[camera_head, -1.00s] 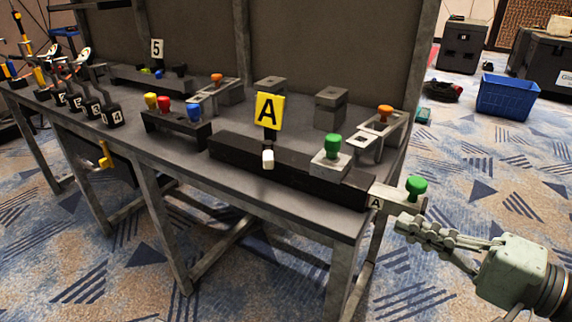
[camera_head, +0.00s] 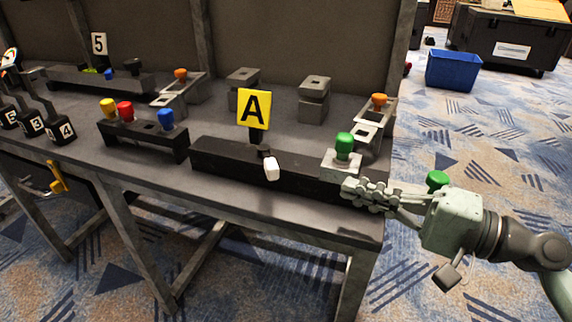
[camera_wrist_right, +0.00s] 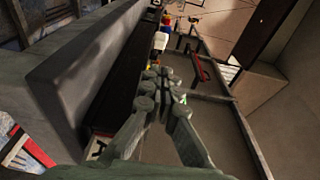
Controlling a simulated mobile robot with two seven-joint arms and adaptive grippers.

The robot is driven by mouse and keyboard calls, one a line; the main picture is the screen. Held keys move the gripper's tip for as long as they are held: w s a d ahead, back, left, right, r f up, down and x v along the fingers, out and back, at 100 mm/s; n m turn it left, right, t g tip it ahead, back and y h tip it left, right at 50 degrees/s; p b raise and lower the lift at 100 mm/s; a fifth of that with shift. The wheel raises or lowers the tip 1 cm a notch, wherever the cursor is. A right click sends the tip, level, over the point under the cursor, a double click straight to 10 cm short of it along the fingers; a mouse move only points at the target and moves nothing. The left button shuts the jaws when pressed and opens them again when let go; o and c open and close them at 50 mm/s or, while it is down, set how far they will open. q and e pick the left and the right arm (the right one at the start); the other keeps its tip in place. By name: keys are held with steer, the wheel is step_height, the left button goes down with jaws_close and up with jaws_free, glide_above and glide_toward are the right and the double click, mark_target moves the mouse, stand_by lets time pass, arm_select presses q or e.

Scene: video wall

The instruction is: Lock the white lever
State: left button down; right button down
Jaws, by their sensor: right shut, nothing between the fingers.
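The white lever (camera_head: 271,168) is a short white handle that sticks out from the front of a long black block (camera_head: 222,158), below a yellow sign marked A (camera_head: 254,108). My right gripper (camera_head: 352,189) is shut and empty. It is in front of the block's right end, to the right of the lever and apart from it. Its closed fingers (camera_wrist_right: 164,82) also show in the right wrist view, pointing along a dark block. The gripper hides part of the block's right end. My left gripper is not in view.
A green knob (camera_head: 344,143) on a grey block stands just above my right fingers; another green knob (camera_head: 437,179) shows behind the gripper. A rack with yellow, red and blue knobs (camera_head: 126,112) stands to the left. The space in front of the lever is clear.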

mark_target(276, 161)
stand_by(0.4)
